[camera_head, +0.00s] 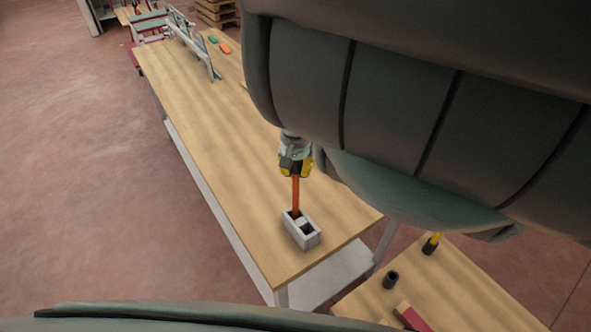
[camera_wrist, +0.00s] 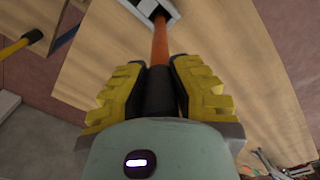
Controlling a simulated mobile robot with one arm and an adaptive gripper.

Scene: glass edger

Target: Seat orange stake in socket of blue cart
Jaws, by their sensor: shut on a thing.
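My gripper (camera_head: 295,165) is shut on the dark grip end of the orange stake (camera_head: 296,195). In the wrist view the yellow finger pads (camera_wrist: 158,92) press on both sides of that dark part, and the orange shaft (camera_wrist: 160,45) runs away from me. The stake is about upright, and its lower end reaches into or just over the far opening of a light grey block (camera_head: 309,241). I cannot tell how deep it goes. The block also shows at the top of the wrist view (camera_wrist: 173,14). I cannot make out a blue cart.
The block stands near the close end of a long wooden table (camera_head: 235,170). A lower wooden surface (camera_head: 455,290) at the bottom right bears a black cylinder (camera_head: 390,280), a yellow-topped black piece (camera_head: 432,243) and a red item (camera_head: 413,318). Red floor lies free at left.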

